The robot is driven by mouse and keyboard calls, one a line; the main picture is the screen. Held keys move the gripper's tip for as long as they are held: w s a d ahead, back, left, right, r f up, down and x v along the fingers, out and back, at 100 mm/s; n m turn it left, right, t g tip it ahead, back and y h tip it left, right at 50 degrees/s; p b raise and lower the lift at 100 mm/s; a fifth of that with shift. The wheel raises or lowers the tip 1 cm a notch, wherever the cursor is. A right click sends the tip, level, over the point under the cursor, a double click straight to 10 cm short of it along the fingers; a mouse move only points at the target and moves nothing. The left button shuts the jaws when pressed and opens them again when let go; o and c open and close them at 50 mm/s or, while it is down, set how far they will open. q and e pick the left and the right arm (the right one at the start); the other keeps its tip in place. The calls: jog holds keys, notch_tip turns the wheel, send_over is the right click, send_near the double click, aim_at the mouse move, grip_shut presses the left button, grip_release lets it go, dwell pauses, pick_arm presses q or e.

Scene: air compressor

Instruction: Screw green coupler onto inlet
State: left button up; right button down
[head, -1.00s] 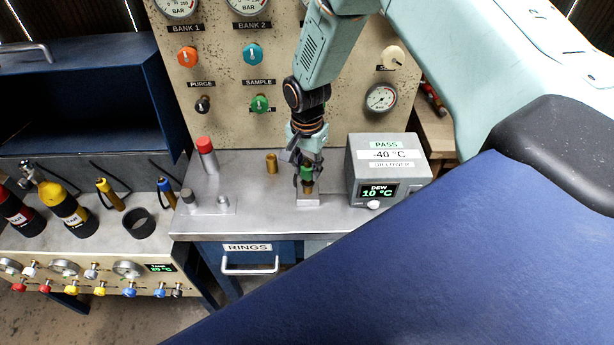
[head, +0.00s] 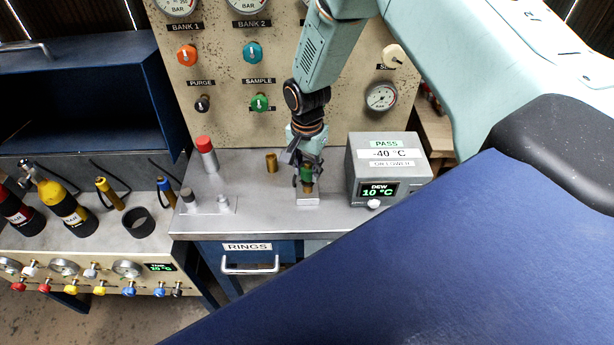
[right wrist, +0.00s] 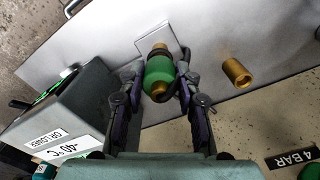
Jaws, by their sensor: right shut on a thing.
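The green coupler (head: 306,173) stands upright over a brass fitting (head: 307,187) on a small pale block (head: 308,200) at the front of the bench. I take this fitting for the inlet. My right gripper (head: 304,168) comes from above and is shut on the green coupler. In the right wrist view the coupler (right wrist: 159,75) sits between the two fingers (right wrist: 158,88), with brass showing at both ends. Whether the threads are engaged cannot be told. My left gripper is not in view.
A dew meter box (head: 388,168) stands close right of the gripper. A loose brass piece (head: 271,162) stands behind left, and a red-capped cylinder (head: 206,153) farther left. A panel with knobs (head: 225,115) rises behind. The bench between is clear.

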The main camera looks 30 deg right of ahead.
jog(key=shift+f+b, duration=0.4)
jog(key=shift+f, duration=0.25)
jog(key=c, duration=0.8)
grip_release()
jog(key=shift+c, duration=0.2)
jog(key=shift+o, duration=1.1)
